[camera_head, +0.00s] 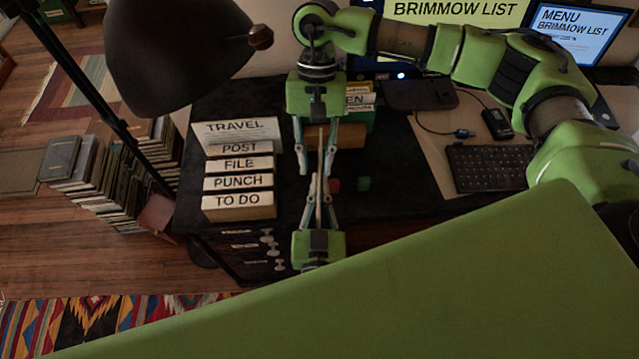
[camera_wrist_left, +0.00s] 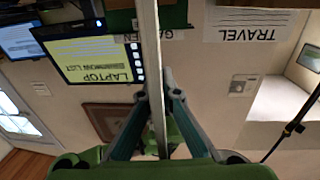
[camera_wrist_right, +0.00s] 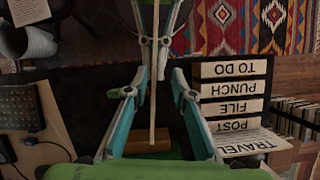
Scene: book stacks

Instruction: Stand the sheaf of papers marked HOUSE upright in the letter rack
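A thin pale sheaf (camera_head: 320,165) shows edge-on between my two grippers; no HOUSE mark is readable on it. My left gripper (camera_head: 319,190), at the bottom, has its fingers closed on the sheaf; the left wrist view shows the sheaf (camera_wrist_left: 152,60) rising between them. My right gripper (camera_head: 318,172) comes from above with its fingers spread, one on each side of the sheaf; in the right wrist view the sheaf (camera_wrist_right: 155,85) runs between them. A green holder (camera_head: 356,127) with labelled papers, possibly the letter rack, stands behind my right gripper, mostly hidden.
A stepped row of labelled blocks (camera_head: 238,183) and a TRAVEL card (camera_head: 237,131) stand left. A brown block (camera_head: 322,136) lies below the right gripper. A dark lamp (camera_head: 165,60) overhangs the left.

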